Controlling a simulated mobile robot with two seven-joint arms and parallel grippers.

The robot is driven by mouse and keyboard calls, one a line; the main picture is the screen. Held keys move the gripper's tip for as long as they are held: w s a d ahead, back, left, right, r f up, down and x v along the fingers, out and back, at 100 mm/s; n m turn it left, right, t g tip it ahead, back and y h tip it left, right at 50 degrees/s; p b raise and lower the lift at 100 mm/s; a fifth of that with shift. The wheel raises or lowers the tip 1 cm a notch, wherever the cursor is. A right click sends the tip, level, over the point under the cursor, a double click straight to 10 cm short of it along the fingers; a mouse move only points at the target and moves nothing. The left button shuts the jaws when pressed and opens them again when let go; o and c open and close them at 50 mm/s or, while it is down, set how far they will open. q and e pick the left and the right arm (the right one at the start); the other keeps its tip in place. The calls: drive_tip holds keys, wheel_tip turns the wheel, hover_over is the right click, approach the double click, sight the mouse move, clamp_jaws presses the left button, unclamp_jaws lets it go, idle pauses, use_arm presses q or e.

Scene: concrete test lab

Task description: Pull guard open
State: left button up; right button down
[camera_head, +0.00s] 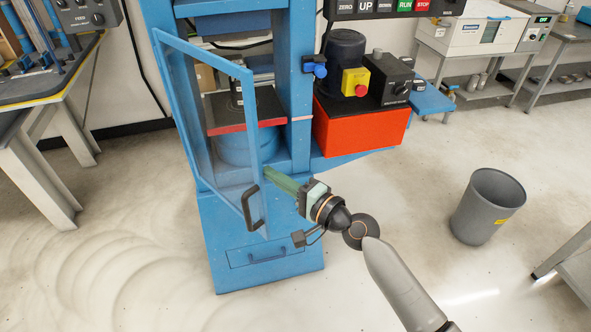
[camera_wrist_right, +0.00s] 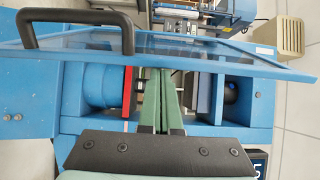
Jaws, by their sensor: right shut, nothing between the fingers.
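The guard (camera_head: 212,125) is a clear panel in a blue frame on the front of the blue press. It stands partly open, swung out towards me from its left side. Its black handle (camera_head: 252,208) is low on the free right edge. The guard (camera_wrist_right: 215,62) crosses the top of the wrist view, with the handle (camera_wrist_right: 30,35) at upper left. My right gripper (camera_head: 268,171) has green fingers, shut and empty. Its tips are at the guard's free edge, above and right of the handle; I cannot tell if they touch. The fingers also show in the wrist view (camera_wrist_right: 172,76). My left gripper is out of view.
Inside the press (camera_head: 205,235) is a red plate (camera_head: 225,128) over a blue cylinder. A red box (camera_head: 360,130) with a motor stands right of the opening. A grey bin (camera_head: 487,207) stands on the floor at right. Floor in front of the press is clear.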

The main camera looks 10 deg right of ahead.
drive_tip(key=s+a+p, duration=0.3)
drive_tip(key=s+a, duration=0.2)
drive_tip(key=a, duration=0.4)
drive_tip(key=shift+f, duration=0.1)
idle(0.4)
